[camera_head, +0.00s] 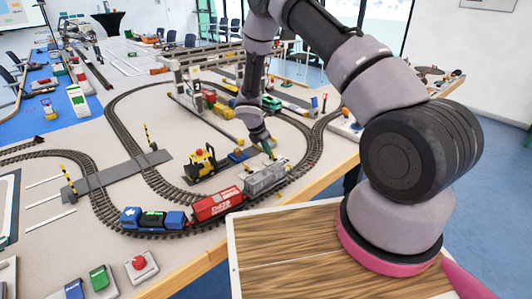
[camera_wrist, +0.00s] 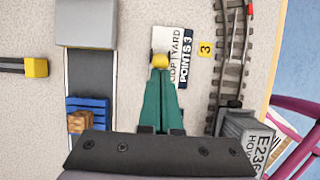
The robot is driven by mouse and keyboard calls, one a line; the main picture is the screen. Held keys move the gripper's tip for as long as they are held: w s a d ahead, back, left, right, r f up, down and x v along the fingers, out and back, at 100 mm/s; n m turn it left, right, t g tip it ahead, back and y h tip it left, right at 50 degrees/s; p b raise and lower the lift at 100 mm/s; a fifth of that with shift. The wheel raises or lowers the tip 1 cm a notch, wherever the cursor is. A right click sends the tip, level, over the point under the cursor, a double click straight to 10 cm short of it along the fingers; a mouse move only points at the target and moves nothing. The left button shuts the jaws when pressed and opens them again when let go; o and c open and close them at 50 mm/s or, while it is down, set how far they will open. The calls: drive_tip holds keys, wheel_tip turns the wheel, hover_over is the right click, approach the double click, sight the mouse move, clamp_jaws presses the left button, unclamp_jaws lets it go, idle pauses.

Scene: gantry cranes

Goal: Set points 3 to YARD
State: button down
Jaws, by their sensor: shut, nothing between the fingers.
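The points 3 plate (camera_wrist: 187,62) is white and dark, lettered LOOP, YARD and POINTS 3, and lies beside the curved track in the wrist view. A yellow lever knob (camera_wrist: 160,60) shows at its left edge, about level with the divide between the two words. Its stem is hidden, so I cannot tell which side it is thrown to. My gripper (camera_wrist: 160,72) has its green fingers shut and empty, with the tips right at the knob. I cannot tell if they touch it. In the head view my gripper (camera_head: 269,152) is low behind the grey hopper wagon.
The grey hopper wagon (camera_head: 266,178) stands on the near track, coupled behind a red wagon (camera_head: 216,204); it also shows at the wrist view's lower right (camera_wrist: 245,130). A yellow loader (camera_head: 200,163) is nearby. A gantry (camera_head: 210,57) stands behind.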

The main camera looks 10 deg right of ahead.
drive_tip(key=d+g+y, duration=0.1)
drive_tip(key=w+r+y, duration=0.1)
drive_tip(key=y, duration=0.1)
drive_tip(key=shift+d+g, duration=0.4)
drive_tip(key=shift+d, duration=0.1)
drive_tip(key=shift+r, duration=0.1)
drive_tip(key=shift+r, duration=0.65)
